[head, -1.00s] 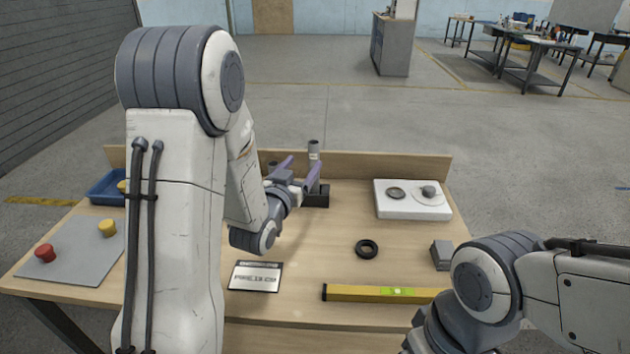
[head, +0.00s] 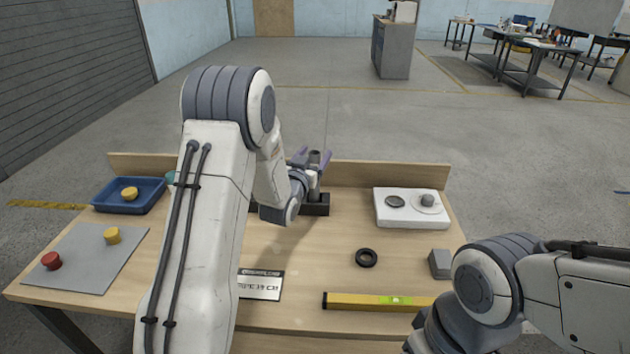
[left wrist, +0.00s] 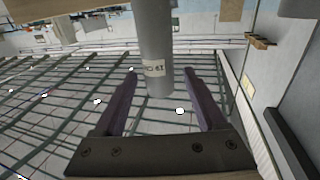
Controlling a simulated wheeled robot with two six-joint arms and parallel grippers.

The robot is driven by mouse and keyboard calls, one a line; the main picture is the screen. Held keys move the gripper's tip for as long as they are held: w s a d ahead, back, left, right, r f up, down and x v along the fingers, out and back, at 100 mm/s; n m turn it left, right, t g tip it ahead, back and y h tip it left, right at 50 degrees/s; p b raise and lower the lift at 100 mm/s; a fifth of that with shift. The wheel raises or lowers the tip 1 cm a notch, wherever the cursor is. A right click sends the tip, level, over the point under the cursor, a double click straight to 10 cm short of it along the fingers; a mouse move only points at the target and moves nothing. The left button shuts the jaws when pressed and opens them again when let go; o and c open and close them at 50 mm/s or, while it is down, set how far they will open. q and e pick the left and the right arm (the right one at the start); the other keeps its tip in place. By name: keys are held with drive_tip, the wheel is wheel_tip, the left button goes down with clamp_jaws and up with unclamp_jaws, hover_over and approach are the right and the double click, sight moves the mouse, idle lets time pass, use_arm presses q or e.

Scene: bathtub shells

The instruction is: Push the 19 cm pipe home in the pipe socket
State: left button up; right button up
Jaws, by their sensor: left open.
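My left gripper (head: 314,157) is open, with one purple finger on each side of an upright grey pipe (head: 315,158). In the left wrist view the pipe (left wrist: 155,40) stands between the spread fingers (left wrist: 161,74), with gaps on both sides. It carries a pale label, only partly legible. In the head view the pipe stands over a dark block (head: 318,205) at the back of the table, likely the socket. My left wrist hides part of the block and the pipe's lower part, so its depth cannot be told. My right gripper is out of view.
A card reading about 19 cm (head: 260,285), a black ring (head: 366,258), a yellow level (head: 375,301) and a grey block (head: 439,264) lie in front. A white two-disc plate (head: 411,208) is right, a blue tray (head: 130,196) left. A low ledge (head: 390,175) runs behind.

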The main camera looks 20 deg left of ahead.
use_arm(q)
clamp_jaws()
drive_tip(key=shift+r, duration=0.15)
